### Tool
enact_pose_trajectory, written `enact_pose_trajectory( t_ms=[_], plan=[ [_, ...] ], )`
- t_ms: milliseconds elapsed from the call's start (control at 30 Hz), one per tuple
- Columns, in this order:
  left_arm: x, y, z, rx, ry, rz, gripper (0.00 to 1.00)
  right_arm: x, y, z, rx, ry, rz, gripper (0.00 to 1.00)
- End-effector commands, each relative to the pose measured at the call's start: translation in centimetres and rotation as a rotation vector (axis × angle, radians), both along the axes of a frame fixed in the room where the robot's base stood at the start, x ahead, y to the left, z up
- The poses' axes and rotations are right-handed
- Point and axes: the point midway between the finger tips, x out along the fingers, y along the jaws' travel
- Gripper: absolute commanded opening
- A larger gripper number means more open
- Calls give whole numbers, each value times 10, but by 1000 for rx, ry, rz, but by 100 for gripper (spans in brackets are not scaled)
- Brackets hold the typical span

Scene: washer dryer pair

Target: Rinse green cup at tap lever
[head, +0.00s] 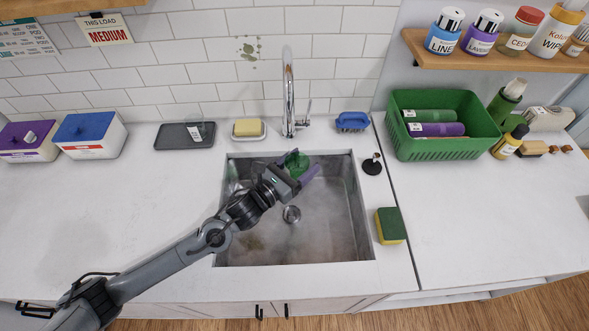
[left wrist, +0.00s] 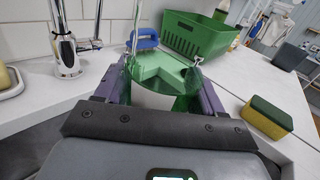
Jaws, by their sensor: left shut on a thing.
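My left gripper (head: 299,172) reaches over the sink (head: 345,240) and is shut on the green cup (head: 296,160). In the left wrist view the cup (left wrist: 165,75) is a translucent green vessel with a pale label, between the purple fingers. The chrome tap (head: 288,95) stands at the back edge of the sink, just behind the cup. The tap lever (head: 307,107) is on its right side, and it also shows in the left wrist view (left wrist: 90,44). A thin pale vertical streak shows above the cup in the wrist view; I cannot tell if it is water. My right gripper is out of view.
A soap bar (head: 248,127) sits on a dish left of the tap. A blue brush (head: 352,121) and a black stopper (head: 372,164) are to the right. A sponge (head: 390,226) lies at the sink's right edge. A green basket (head: 445,150) stands beyond. The left counter is mostly clear.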

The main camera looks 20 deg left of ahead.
Motion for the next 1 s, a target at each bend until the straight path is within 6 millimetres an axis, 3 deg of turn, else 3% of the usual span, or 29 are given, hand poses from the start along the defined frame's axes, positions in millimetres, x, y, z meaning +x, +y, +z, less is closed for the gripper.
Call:
enact_pose_trajectory(
  t_ms=[533,1000],
  plan=[
    [-5,7,0,0,0,0,39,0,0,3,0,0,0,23],
    [-38,0,1,0,1,0,39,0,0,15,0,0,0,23]
  ],
)
